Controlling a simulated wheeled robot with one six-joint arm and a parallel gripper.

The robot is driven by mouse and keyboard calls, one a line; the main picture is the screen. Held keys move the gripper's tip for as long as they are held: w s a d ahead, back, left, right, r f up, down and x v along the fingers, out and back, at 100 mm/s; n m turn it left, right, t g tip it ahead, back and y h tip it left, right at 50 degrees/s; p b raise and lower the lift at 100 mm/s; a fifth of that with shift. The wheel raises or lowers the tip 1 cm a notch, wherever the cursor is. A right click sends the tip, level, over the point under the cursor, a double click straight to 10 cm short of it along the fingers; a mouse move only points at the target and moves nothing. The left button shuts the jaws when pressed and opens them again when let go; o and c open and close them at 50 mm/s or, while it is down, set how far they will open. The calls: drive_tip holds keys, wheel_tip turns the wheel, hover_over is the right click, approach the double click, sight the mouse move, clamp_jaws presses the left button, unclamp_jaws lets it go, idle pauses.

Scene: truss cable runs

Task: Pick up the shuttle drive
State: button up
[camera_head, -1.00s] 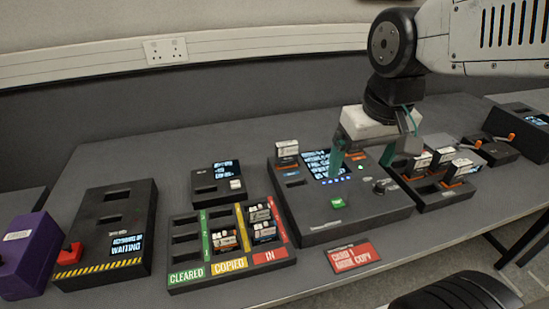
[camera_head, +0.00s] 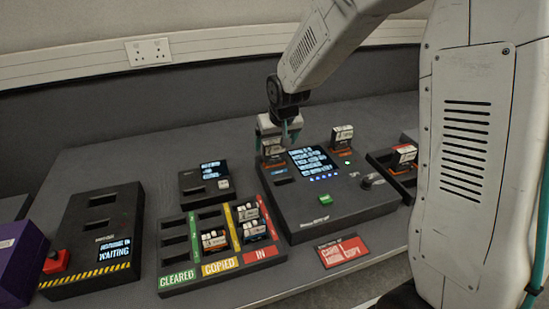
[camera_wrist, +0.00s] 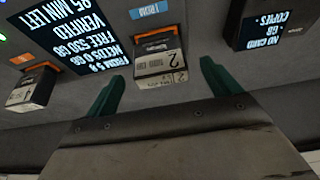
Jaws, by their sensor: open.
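A drive with a white label, a "2" and an orange strip stands upright in the left slot of the copying station; I see this drive (camera_wrist: 158,65) in the wrist view and partly in the head view (camera_head: 273,150). My gripper (camera_head: 276,138) is open above it. In the wrist view, my gripper's teal fingers (camera_wrist: 161,75) are on either side of the drive, with gaps showing. A second drive (camera_head: 342,137) stands in the station's right slot, also in the wrist view (camera_wrist: 31,92). I cannot read which drive is called shuttle.
The copying station (camera_head: 337,204) has a lit screen and green button. A sorting tray (camera_head: 176,251) with several drives lies left of it, below a small reader (camera_head: 191,189). A red card (camera_head: 342,252) lies in front. My arm hides much of the right side.

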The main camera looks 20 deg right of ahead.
sight(274, 149)
drive_tip(key=x, duration=0.5)
drive_tip(key=c, duration=1.3)
drive_tip(key=shift+r, duration=0.1)
